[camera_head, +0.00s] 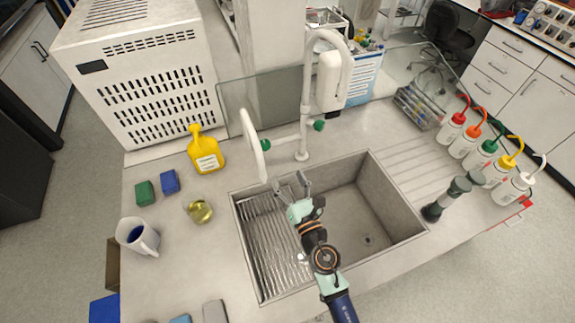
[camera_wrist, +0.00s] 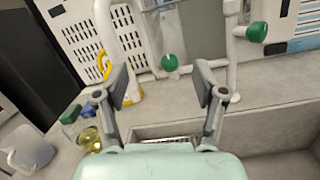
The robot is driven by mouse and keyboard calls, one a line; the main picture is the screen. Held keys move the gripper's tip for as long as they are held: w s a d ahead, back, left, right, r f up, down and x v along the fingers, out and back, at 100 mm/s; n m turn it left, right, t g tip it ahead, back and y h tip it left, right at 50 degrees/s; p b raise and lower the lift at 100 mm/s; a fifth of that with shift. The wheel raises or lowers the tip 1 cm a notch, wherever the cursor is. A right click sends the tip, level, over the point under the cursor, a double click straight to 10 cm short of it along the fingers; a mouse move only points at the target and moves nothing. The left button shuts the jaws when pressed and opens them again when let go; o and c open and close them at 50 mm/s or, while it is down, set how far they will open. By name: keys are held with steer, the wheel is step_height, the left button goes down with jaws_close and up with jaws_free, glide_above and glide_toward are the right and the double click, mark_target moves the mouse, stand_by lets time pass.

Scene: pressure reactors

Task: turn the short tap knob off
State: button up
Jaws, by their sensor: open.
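Two green tap knobs show behind the sink (camera_head: 400,220). The left knob (camera_head: 265,145) sits by the short white spout (camera_head: 250,140), and it also shows in the wrist view (camera_wrist: 170,62) between and beyond my fingers. The other green knob (camera_head: 319,125) is on the right of the tall white tap (camera_head: 305,100); it is at upper right in the wrist view (camera_wrist: 257,32). My gripper (camera_head: 290,186) is open and empty above the sink's left part, short of the left knob and apart from it.
Several wash bottles (camera_head: 487,148) and a dark upright tool (camera_head: 446,198) stand to the right. A glass screen is behind the taps.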

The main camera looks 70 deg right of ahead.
step_height(320, 180, up, 13)
steer(key=w+a+m+g+h+p, duration=0.1)
steer(key=a+m+h+p, duration=0.2)
steer(key=m, duration=0.8)
steer(key=shift+g+p, duration=0.3)
steer(key=shift+p, duration=0.2)
steer(key=shift+w+r, duration=0.1)
